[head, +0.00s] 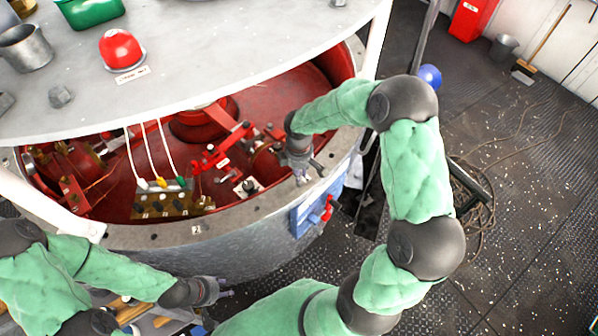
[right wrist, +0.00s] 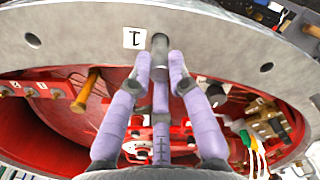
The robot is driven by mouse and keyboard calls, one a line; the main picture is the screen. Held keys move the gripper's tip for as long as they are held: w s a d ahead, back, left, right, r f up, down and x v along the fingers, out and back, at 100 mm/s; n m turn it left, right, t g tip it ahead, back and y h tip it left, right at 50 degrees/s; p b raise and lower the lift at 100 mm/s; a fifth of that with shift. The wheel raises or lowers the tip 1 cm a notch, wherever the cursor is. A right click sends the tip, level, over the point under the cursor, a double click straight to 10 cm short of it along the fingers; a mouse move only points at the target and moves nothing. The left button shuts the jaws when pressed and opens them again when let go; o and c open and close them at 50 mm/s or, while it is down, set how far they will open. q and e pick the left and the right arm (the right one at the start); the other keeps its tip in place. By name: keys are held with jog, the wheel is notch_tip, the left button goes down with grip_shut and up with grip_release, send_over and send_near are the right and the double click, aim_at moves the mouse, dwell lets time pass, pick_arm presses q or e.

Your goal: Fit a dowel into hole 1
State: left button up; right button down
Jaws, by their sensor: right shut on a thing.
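In the right wrist view a short grey dowel (right wrist: 159,58) is gripped between the lavender fingers of my right gripper (right wrist: 160,68). It lies over the grey rim (right wrist: 215,40) of the round drum, right beside a white label marked 1 (right wrist: 134,38). Hole 1 itself is not visible, and I cannot tell whether the dowel's end is above it or in it. In the head view my right gripper (head: 303,176) is at the drum's right rim; the dowel is too small to make out. My left gripper (head: 226,294) is low in front of the drum, its finger opening unclear.
Other rim holes show at left (right wrist: 33,40) and right (right wrist: 266,67). The red drum interior holds fittings and cables with coloured plugs (head: 160,182). A grey upper deck (head: 220,60) overhangs the drum. A blue box with a red valve (head: 327,208) is on the drum's outer side.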

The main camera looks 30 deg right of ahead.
jog(key=shift+f+b, duration=0.5)
jog(key=shift+f, duration=0.2)
dwell(0.3)
jog(key=c, duration=1.1)
grip_release()
notch_tip(320, 180, up, 12)
jog(key=shift+r, duration=0.1)
